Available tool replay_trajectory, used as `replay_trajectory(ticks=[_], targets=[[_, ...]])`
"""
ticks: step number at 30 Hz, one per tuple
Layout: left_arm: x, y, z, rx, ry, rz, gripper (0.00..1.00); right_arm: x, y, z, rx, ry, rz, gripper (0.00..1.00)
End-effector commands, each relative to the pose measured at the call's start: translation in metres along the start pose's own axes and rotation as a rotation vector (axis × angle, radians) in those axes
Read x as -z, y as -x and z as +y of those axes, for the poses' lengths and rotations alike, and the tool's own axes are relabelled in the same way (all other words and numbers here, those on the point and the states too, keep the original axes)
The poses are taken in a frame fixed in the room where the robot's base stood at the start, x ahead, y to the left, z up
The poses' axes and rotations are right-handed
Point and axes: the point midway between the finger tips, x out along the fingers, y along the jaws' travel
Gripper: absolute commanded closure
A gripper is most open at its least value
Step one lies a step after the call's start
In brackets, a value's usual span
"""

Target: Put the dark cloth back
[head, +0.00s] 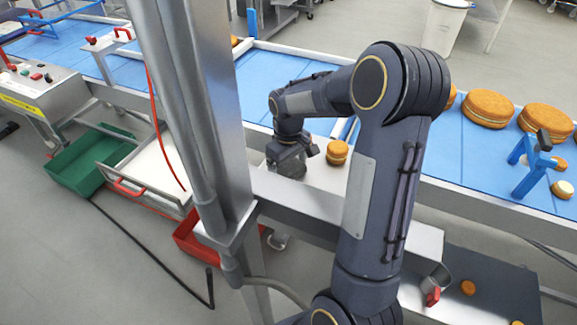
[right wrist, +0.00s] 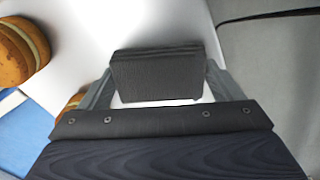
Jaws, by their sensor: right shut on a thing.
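My right gripper (head: 292,166) is low over a pale work surface (head: 325,178) beside the blue belt. In the right wrist view, its two grey fingers (right wrist: 156,88) are shut on the dark cloth (right wrist: 155,75), a dark grey folded block with thin layers along its far edge. Under the cloth is the white surface (right wrist: 110,25); I cannot tell whether the cloth touches it. In the head view the cloth cannot be told apart from the dark gripper. My left gripper is not in view.
A filled round (head: 337,153) stands just right of the gripper. Larger rounds (head: 487,108) sit on the blue belt (head: 460,150) at right, near a blue bracket (head: 533,168). A steel post (head: 205,120) rises left of the gripper. A green crate (head: 88,163) is on the floor.

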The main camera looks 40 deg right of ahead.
Motion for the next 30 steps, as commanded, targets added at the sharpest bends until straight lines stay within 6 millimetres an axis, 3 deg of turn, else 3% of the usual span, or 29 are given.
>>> replay_trajectory(ticks=[5,6,8,19,30], targets=[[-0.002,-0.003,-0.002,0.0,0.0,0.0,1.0,0.0,-0.004,0.0,0.0,0.0,0.0,0.38],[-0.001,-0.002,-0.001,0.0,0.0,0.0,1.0,0.0,-0.003,0.0,0.0,0.0,0.0,0.08],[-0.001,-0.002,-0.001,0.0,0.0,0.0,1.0,0.0,-0.003,0.0,0.0,0.0,0.0,0.01],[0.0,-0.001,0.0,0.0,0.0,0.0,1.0,0.001,0.008,0.0,-0.001,-0.001,0.003,0.0],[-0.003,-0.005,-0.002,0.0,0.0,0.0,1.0,0.001,0.083,0.0,-0.001,0.0,0.006,0.0]])
